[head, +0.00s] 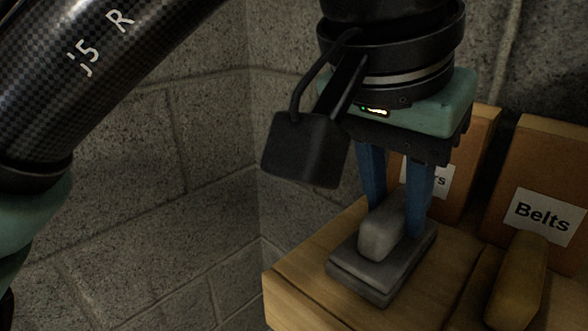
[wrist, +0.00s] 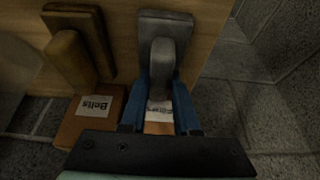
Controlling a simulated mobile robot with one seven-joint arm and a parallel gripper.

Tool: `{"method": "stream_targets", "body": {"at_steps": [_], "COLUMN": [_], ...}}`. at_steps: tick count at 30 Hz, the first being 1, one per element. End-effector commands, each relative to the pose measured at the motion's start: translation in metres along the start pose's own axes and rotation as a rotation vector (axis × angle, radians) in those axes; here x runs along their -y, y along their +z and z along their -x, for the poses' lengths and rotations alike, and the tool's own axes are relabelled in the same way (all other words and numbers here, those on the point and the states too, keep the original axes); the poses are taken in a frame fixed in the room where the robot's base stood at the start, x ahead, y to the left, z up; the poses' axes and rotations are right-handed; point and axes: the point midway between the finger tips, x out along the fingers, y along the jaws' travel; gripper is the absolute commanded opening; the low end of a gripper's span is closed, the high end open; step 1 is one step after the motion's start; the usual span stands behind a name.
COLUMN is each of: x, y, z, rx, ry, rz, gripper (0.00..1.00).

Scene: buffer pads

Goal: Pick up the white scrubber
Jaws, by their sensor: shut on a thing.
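The white scrubber looks grey-white, with a raised block handle (head: 381,238) on a flat grey base (head: 366,282). It sits on the wooden surface near its left end. My gripper (head: 398,222) points down with its blue fingers shut on the handle, one on each side. In the wrist view the scrubber (wrist: 165,28) is at top centre, with the gripper fingers (wrist: 162,95) around the near part of its handle. The base looks to be at the wooden surface; I cannot tell whether it is lifted.
Grey block walls (head: 160,170) close in the left and back.

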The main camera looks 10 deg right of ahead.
Motion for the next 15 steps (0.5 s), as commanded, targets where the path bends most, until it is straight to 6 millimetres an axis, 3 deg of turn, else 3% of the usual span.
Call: {"method": "stream_targets", "body": {"at_steps": [10,15], "x": [0.0,0.0], "y": [-0.001,-0.006], "z": [0.001,0.013], "rx": [0.0,-0.002], "ry": [0.0,-0.002], "rz": [-0.001,0.0], "gripper": [0.0,0.0]}}
